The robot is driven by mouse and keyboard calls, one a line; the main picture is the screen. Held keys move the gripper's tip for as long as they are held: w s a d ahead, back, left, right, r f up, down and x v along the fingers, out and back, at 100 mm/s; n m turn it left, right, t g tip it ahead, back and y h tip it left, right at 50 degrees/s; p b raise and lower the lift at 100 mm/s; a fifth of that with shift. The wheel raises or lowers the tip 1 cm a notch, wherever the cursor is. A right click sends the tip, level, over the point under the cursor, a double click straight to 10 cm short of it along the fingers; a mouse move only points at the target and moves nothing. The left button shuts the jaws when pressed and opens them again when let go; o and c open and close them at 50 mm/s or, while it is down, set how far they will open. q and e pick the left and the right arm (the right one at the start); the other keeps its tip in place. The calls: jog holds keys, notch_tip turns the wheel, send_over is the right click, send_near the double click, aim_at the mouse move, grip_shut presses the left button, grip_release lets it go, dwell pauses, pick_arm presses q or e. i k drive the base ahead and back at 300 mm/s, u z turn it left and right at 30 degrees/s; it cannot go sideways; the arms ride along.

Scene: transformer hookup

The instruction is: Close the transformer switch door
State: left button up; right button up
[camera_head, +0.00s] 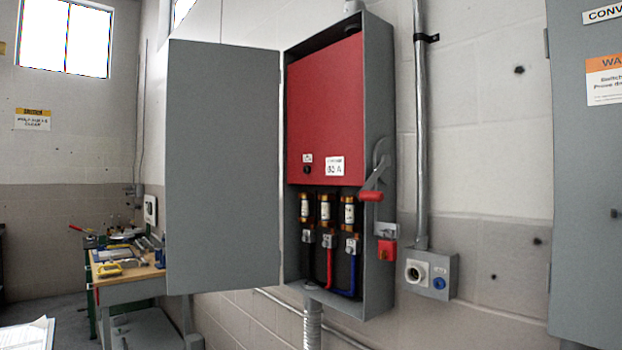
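The transformer switch box (378,120) is a grey wall cabinet in the middle of the head view. Its grey door (222,165) is hinged on the left side and stands wide open to the left. Inside, a red panel (325,110) covers the upper part. Below it are several fuses (325,208) and red and blue cables (330,265). A lever with a red grip (371,196) is on the box's right side, pointing down and toward the left. Neither of my grippers shows in this view.
A workbench (135,272) with tools stands at the left, partly behind the door. A small grey socket box (431,274) and a conduit (420,130) are right of the switch box. A larger grey cabinet (585,200) is at the right edge. A paper (28,334) shows at lower left.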

aim_at(223, 212)
jog(key=u, duration=0.45)
jog(key=i, duration=0.7)
jog(key=u, duration=0.65)
jog(key=i, duration=1.15)
jog(key=z, duration=0.2)
